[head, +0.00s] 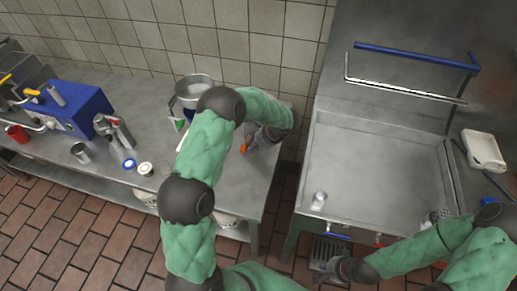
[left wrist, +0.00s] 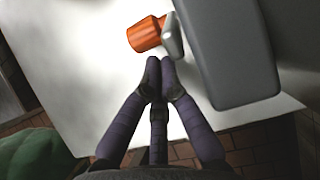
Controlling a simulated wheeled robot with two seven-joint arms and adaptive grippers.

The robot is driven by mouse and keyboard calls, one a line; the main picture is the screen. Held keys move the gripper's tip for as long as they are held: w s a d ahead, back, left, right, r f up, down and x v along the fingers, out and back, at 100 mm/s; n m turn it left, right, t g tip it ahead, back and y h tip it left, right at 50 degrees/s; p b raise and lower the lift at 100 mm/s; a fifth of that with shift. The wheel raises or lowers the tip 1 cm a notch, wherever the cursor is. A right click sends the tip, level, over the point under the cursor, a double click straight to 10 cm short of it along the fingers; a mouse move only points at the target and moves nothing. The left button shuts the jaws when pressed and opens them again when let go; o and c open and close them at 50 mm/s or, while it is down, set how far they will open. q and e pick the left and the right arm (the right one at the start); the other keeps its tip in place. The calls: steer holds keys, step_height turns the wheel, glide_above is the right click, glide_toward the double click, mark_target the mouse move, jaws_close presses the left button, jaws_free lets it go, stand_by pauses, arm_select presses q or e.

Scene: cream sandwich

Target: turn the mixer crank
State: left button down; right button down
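The orange knob (head: 244,148) shows beside my left gripper (head: 254,138) at the right end of the steel counter. In the left wrist view the orange knob (left wrist: 145,35) joins a short grey metal piece (left wrist: 172,38), which looks like a crank arm, beside a large dark grey block (left wrist: 228,50). My left fingers (left wrist: 160,68) are drawn together, tips just below the grey piece and knob; I see nothing clearly between them. My arm hides much of the area around the knob in the head view. My right gripper (head: 333,269) is low in front of the sink unit, its fingers unclear.
A steel pot (head: 194,88) stands at the back of the counter (head: 147,100). A blue machine (head: 72,105), a metal cup (head: 81,153) and small jars (head: 145,169) are to the left. The sink unit (head: 375,180) is right, beyond a gap. The tiled wall closes the back.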

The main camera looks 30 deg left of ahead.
stand_by(0.3)
arm_select(q)
steer(key=shift+s+a+f+y+b, duration=0.1)
steer(key=shift+f+y+b, duration=0.3)
steer(key=shift+y, duration=0.7)
steer(key=shift+a+r+g+y, duration=0.25)
steer(key=shift+g+y, duration=0.05)
steer(key=shift+s+a+f, duration=0.1)
steer(key=shift+a, duration=0.15)
steer(key=shift+f+y+b, duration=0.1)
steer(key=shift+y+b, duration=0.2)
steer(key=shift+y, duration=0.1)
steer(key=shift+a+y, duration=0.2)
steer(key=shift+y, duration=0.1)
